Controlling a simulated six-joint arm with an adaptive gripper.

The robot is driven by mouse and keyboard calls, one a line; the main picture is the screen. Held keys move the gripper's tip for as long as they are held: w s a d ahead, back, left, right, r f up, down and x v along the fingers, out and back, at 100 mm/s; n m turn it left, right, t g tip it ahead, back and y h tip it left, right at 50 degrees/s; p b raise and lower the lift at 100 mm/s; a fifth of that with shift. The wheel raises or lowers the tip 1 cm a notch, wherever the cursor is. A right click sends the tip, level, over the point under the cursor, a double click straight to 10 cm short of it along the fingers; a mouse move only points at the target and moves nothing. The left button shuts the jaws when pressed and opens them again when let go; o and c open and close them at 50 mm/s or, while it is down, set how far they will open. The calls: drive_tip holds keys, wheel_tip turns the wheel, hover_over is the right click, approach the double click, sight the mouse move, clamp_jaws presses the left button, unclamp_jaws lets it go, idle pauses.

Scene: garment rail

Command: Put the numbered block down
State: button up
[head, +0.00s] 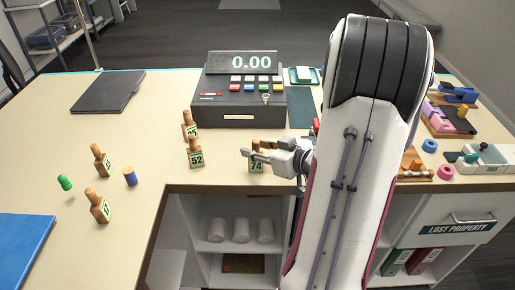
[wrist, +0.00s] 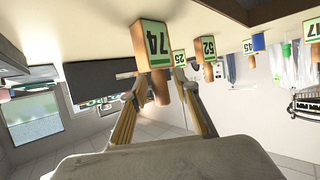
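The numbered block 74 (head: 257,166) is a green-labelled block with a wooden handle. It appears to stand upright on the counter near its front edge. In the wrist view, which is upside down, block 74 (wrist: 153,42) is closest, base against the counter top, with its handle pointing towards my gripper. My gripper (head: 258,153) is at the block's handle; in the wrist view the fingers of my gripper (wrist: 160,82) lie either side of the handle, seemingly with gaps. In the head view they partly hide the block.
Block 52 (head: 196,156) and another numbered block (head: 189,126) stand left of it, with more blocks (head: 99,206) further left. A green peg (head: 65,183) and blue cylinder (head: 130,176) stand nearby. The till (head: 238,113) is behind. The counter's front edge is close; open shelves lie below.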

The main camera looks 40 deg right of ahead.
drive_tip(key=shift+r, duration=0.1)
drive_tip(key=shift+s+r, duration=0.2)
drive_tip(key=shift+s, duration=0.15)
drive_tip(key=v, duration=1.1)
drive_tip(key=shift+s, duration=0.15)
drive_tip(key=shift+r, duration=0.1)
idle(0.7)
drive_tip(key=w+d+r+g+h, duration=0.2)
drive_tip(key=w+r+h, duration=0.3)
drive_tip(key=w, duration=0.1)
drive_tip(key=a+r+m+g+h, duration=0.1)
drive_tip(key=a+r+g+h, duration=0.1)
drive_tip(key=a+r, duration=0.25)
drive_tip(key=s+a+f+g+y, duration=0.1)
drive_tip(key=s+a, duration=0.3)
drive_tip(key=a, duration=0.5)
drive_tip(key=s+a+f+g+y, duration=0.1)
drive_tip(key=s+a+y, duration=0.2)
drive_tip(key=a, duration=0.6)
drive_tip(key=s+a+f+n+g+y, duration=0.1)
drive_tip(key=s+a+g+y, duration=0.1)
drive_tip(key=s+a, duration=0.3)
drive_tip(key=a+y, duration=0.1)
drive_tip(key=a, duration=0.3)
drive_tip(key=shift+s+f, duration=0.3)
